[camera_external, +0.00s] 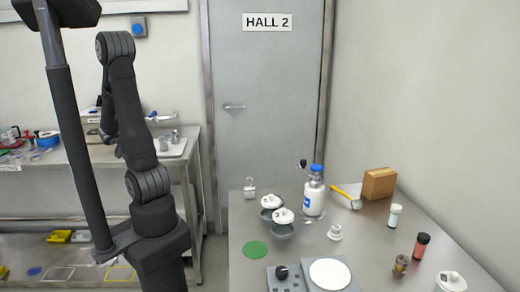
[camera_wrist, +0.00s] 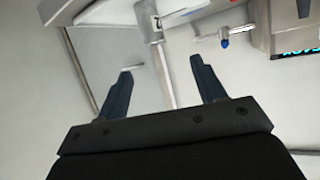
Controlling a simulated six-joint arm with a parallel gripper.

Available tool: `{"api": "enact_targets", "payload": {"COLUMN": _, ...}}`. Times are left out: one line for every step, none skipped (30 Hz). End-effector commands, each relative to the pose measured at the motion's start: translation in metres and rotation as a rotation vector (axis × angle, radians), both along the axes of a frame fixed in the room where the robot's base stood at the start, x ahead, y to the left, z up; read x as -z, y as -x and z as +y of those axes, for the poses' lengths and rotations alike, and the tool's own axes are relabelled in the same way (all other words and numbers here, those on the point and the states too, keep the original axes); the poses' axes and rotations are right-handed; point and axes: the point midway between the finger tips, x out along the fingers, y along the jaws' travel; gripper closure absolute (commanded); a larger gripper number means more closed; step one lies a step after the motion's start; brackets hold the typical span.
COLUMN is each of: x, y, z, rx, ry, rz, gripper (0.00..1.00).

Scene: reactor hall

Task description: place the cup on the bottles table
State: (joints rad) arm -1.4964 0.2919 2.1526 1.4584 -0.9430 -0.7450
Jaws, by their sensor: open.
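I cannot tell for sure which item is the cup. Two grey vessels with white tops, one farther back (camera_external: 271,203) and one nearer (camera_external: 283,220), stand on the right metal table (camera_external: 240,220).
The right table also bears a green disc (camera_external: 255,249), a device with a white round plate (camera_external: 330,274), a brown box (camera_external: 379,183) and a white-lidded jar (camera_external: 450,282). A cluttered metal bench (camera_external: 185,160) stands at the left, behind my arm. A closed door (camera_external: 265,110) is behind.

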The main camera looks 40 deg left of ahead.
Motion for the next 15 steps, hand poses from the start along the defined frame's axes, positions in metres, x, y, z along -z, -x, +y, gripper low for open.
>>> {"api": "enact_targets", "payload": {"x": 0.001, "y": 0.0, "z": -0.006, "rx": 0.016, "ry": 0.008, "rz": -0.009, "gripper": 0.37}}
{"api": "enact_targets", "payload": {"x": 0.001, "y": -0.001, "z": -0.008, "rx": 0.024, "ry": 0.012, "rz": -0.013, "gripper": 0.37}}
{"api": "enact_targets", "payload": {"x": 0.001, "y": -0.003, "z": -0.01, "rx": 0.031, "ry": 0.015, "rz": -0.017, "gripper": 0.37}}
{"api": "enact_targets", "payload": {"x": 0.002, "y": -0.005, "z": -0.01, "rx": 0.034, "ry": 0.016, "rz": -0.019, "gripper": 0.37}}
{"api": "enact_targets", "payload": {"x": 0.003, "y": -0.007, "z": -0.009, "rx": 0.036, "ry": 0.017, "rz": -0.019, "gripper": 0.37}}
{"api": "enact_targets", "payload": {"x": 0.006, "y": -0.012, "z": -0.008, "rx": 0.037, "ry": 0.017, "rz": -0.018, "gripper": 0.37}}
{"api": "enact_targets", "payload": {"x": 0.008, "y": -0.016, "z": -0.006, "rx": 0.037, "ry": 0.018, "rz": -0.018, "gripper": 0.37}}
{"api": "enact_targets", "payload": {"x": 0.009, "y": -0.02, "z": -0.004, "rx": 0.037, "ry": 0.018, "rz": -0.018, "gripper": 0.37}}
{"api": "enact_targets", "payload": {"x": 0.012, "y": -0.027, "z": -0.002, "rx": 0.038, "ry": 0.018, "rz": -0.018, "gripper": 0.37}}
{"api": "enact_targets", "payload": {"x": 0.014, "y": -0.032, "z": 0.0, "rx": 0.038, "ry": 0.018, "rz": -0.018, "gripper": 0.37}}
{"api": "enact_targets", "payload": {"x": 0.017, "y": -0.037, "z": 0.002, "rx": 0.037, "ry": 0.018, "rz": -0.017, "gripper": 0.37}}
{"api": "enact_targets", "payload": {"x": 0.02, "y": -0.043, "z": 0.005, "rx": 0.037, "ry": 0.018, "rz": -0.017, "gripper": 0.37}}
{"api": "enact_targets", "payload": {"x": 0.022, "y": -0.048, "z": 0.007, "rx": 0.037, "ry": 0.017, "rz": -0.018, "gripper": 0.37}}
{"api": "enact_targets", "payload": {"x": 0.024, "y": -0.054, "z": 0.01, "rx": 0.037, "ry": 0.017, "rz": -0.018, "gripper": 0.37}}
{"api": "enact_targets", "payload": {"x": 0.027, "y": -0.061, "z": 0.012, "rx": 0.036, "ry": 0.018, "rz": -0.017, "gripper": 0.37}}
